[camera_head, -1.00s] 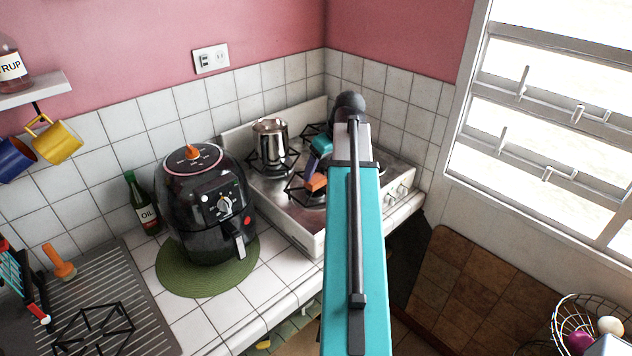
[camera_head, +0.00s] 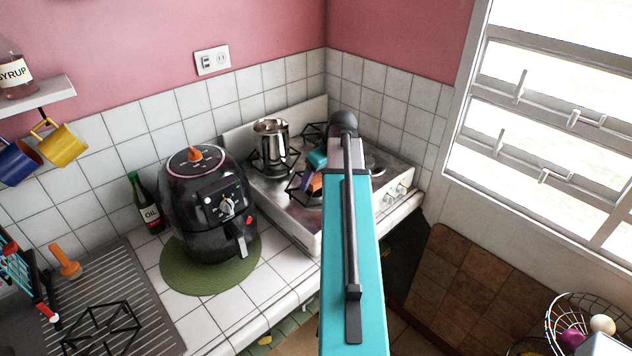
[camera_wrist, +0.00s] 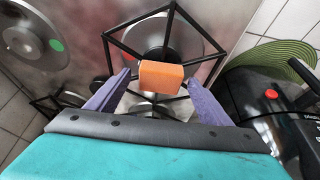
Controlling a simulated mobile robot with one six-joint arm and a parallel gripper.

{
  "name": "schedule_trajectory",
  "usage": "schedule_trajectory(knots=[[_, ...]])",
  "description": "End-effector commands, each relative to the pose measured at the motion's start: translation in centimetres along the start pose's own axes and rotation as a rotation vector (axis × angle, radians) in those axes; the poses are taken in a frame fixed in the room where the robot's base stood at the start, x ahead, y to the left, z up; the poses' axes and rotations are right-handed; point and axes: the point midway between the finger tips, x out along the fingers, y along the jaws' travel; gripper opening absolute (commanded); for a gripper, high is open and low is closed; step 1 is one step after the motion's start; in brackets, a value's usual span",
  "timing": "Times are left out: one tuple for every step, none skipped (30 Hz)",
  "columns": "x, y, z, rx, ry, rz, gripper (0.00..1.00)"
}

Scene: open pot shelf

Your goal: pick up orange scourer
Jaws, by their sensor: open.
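The orange scourer (camera_wrist: 161,75) is a small block at a black burner grate of the stove in the wrist view. In the head view only part of the scourer (camera_head: 316,183) shows, beside a purple finger and partly hidden by my arm. My gripper (camera_wrist: 157,80) is open, with one purple finger on each side of the scourer in the wrist view. No contact with the fingers is visible. Whether the fingertips reach the scourer's depth is hard to tell. My gripper (camera_head: 310,177) also shows over the stove in the head view, mostly hidden.
The stove (camera_head: 290,212) has raised black grates around the scourer. A metal pot (camera_head: 271,145) stands on a back burner. A black air fryer (camera_head: 207,205) on a green mat (camera_head: 185,279) stands left of the stove. A tiled wall (camera_head: 240,112) rises behind.

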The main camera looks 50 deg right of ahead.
Motion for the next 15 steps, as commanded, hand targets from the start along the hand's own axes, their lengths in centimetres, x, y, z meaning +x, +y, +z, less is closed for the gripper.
schedule_trajectory(knots=[[0.0, 0.01, 0.0, 0.0, 0.0, 0.0, 0.73], [0.0, 0.01, 0.01, 0.0, 0.0, 0.0, 0.73], [-0.01, 0.02, 0.01, 0.0, 0.0, 0.0, 0.73], [-0.01, 0.02, 0.01, 0.0, 0.0, 0.0, 0.73], [-0.01, 0.02, 0.01, 0.0, 0.0, 0.0, 0.73], [-0.02, 0.02, 0.01, 0.0, 0.0, 0.0, 0.73], [-0.02, 0.02, 0.01, 0.0, 0.0, 0.0, 0.73], [-0.02, 0.03, 0.02, 0.0, 0.0, 0.0, 0.73], [-0.02, 0.03, 0.02, 0.0, 0.0, 0.0, 0.73], [-0.02, 0.03, 0.02, 0.0, 0.0, 0.0, 0.73], [-0.02, 0.03, 0.02, 0.0, 0.0, 0.0, 0.73], [-0.03, 0.03, 0.02, 0.001, 0.0, 0.0, 0.67], [-0.03, 0.04, 0.02, 0.001, 0.0, 0.0, 0.62], [-0.03, 0.04, 0.02, 0.001, 0.0, 0.0, 0.57], [-0.03, 0.04, 0.02, 0.001, 0.0, 0.0, 0.5]])
